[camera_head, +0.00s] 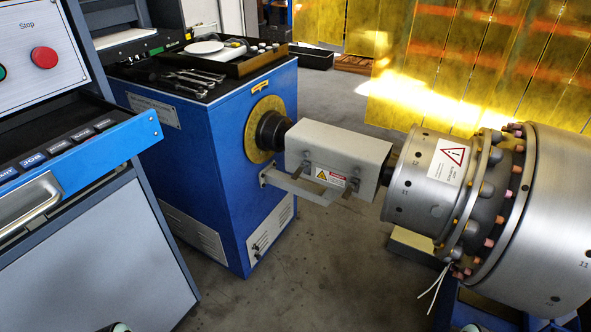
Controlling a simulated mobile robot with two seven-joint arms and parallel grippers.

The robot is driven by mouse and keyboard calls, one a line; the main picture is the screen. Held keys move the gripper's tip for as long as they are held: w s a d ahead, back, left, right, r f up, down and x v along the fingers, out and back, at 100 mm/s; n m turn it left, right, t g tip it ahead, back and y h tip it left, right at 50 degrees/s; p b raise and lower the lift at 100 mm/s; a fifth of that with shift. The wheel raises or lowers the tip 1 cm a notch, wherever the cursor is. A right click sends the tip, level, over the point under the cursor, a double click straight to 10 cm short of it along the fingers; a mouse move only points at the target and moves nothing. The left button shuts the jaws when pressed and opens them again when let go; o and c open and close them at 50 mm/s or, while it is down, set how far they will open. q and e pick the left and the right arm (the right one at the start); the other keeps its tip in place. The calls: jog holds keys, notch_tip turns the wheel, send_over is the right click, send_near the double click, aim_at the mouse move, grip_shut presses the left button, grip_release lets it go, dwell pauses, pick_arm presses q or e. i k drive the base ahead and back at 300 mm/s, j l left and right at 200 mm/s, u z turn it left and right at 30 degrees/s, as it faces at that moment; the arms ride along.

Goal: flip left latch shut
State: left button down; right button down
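A light grey guard cover (340,148) sits over the shaft between the blue drive housing and the rotor. Two small dark latches are on its front lower side: the left latch (307,168) and the right latch (348,187). They are too small to tell whether each is open or shut. A grey bracket (300,187) runs below the cover from the blue housing. Neither of my grippers is in view, and nothing touches the latches. Small dark rounded pieces at the bottom edge may be parts of my arms.
The blue drive housing (205,150) has a tray (232,62) and tools on top. The large steel rotor (555,200) fills the right side. A cabinet with a handled drawer (75,165) stands at the left. The floor (320,270) in front of the cover is clear.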

aim_at(301, 168)
jog(key=i+j+u, duration=0.4)
jog(key=i+u, duration=0.25)
jog(key=i, duration=0.2)
